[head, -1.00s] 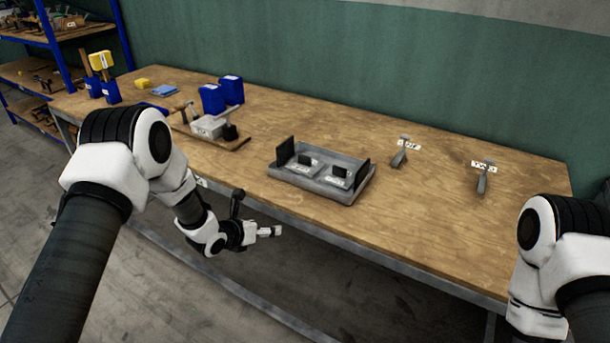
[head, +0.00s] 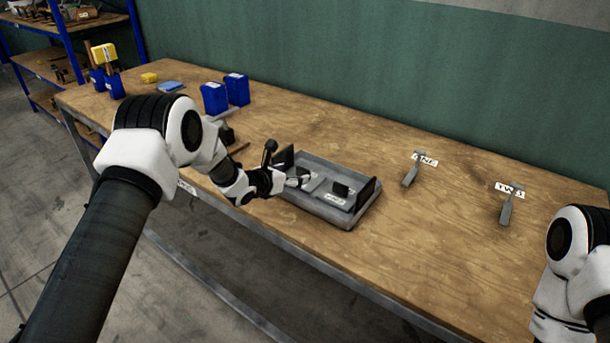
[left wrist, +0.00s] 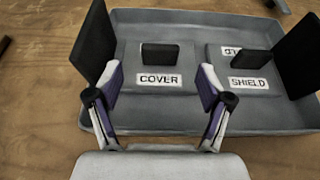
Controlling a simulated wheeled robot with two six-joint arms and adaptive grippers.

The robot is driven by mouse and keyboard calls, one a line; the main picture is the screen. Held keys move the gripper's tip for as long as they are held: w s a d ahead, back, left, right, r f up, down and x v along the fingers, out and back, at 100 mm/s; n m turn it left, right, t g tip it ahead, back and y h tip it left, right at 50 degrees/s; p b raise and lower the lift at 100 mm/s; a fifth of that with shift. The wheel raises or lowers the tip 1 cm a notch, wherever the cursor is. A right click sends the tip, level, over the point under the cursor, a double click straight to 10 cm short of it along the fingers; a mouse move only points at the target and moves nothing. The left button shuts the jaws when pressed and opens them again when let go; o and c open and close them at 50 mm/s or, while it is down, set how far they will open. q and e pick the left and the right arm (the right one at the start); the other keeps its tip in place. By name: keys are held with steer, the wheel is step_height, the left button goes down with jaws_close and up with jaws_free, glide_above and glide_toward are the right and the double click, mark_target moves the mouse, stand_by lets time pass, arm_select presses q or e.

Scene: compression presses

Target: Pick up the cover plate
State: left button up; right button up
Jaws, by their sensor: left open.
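The cover plate (left wrist: 128,62) is a grey plate with a dark upright block and a white COVER label; it lies in the left part of the grey tray (left wrist: 155,127). A second plate, labelled SHIELD (left wrist: 225,65), lies beside it on the right, and shows in the head view (head: 332,201). My left gripper (left wrist: 160,82) is open, its fingers on either side of the COVER label in the left wrist view, apart from the dark block. My right gripper is out of view.
Tall dark panels (left wrist: 94,45) stand at the tray's left and right ends. Two grey tools by labels ONE (head: 411,171) and TWO (head: 507,207) lie to the right. Blue bins (head: 214,98) stand at the back left. The bench between tray and tools is clear.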

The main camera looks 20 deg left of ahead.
mark_target(302, 172)
arm_select(q)
steer(key=x, duration=0.4)
steer(key=shift+w+f+p, duration=0.25)
steer(key=shift+f+p, duration=0.05)
steer(key=shift+p, duration=0.05)
steer(key=shift+s+r, duration=0.15)
steer(key=shift+c, duration=1)
jaws_close()
